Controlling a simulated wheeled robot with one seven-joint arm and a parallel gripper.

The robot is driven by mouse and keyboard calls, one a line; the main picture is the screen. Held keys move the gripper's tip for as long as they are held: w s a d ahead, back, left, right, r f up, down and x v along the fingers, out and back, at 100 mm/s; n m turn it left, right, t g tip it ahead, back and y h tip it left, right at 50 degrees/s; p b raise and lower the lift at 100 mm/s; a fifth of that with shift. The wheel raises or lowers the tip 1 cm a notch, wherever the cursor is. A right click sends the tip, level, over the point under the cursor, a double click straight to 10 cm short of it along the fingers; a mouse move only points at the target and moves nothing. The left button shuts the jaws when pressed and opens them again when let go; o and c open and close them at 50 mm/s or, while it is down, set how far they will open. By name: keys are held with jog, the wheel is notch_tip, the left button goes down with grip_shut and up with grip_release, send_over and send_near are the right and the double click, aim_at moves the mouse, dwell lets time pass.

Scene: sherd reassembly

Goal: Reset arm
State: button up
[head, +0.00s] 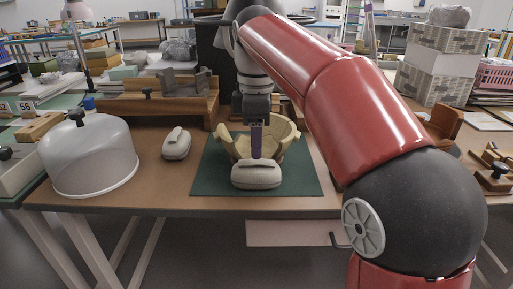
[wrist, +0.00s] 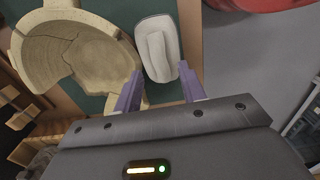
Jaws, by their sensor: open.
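My gripper (wrist: 160,92) is open, its two purple fingers spread apart with nothing held between them. In the head view my gripper (head: 257,143) points down over the green mat (head: 305,183). A cream bowl (head: 282,137) with cracks between its pieces stands on the mat behind the fingers; it also shows in the wrist view (wrist: 95,55). A pale rounded block with a ridge on top (head: 256,176) lies in front of the bowl; in the wrist view this block (wrist: 158,48) appears beyond the fingertips. A gap between fingers and block is hard to judge.
A similar pale block (head: 176,144) lies left of the mat. A clear dome (head: 92,158) stands at the table's left. A wooden rack (head: 160,105) is behind. Stacked boxes (head: 440,62) stand at the back right.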

notch_tip(320, 180, up, 4)
jog(key=shift+f+p, duration=0.1)
jog(key=shift+p, duration=0.35)
jog(key=shift+s+d, duration=0.15)
jog(key=shift+d, duration=0.05)
jog(key=s+d+f+m+t, duration=0.2)
jog(key=s+d+f+m, duration=0.4)
jog(key=s+f+m, duration=0.2)
jog(key=s+d+f+m+t, duration=0.3)
jog(key=s+d+f+m, duration=0.4)
jog(key=s, duration=0.5)
notch_tip(320, 180, down, 3)
jog(key=m, duration=0.2)
jog(key=shift+d+m+t, duration=0.2)
jog(key=shift+m+t, duration=0.1)
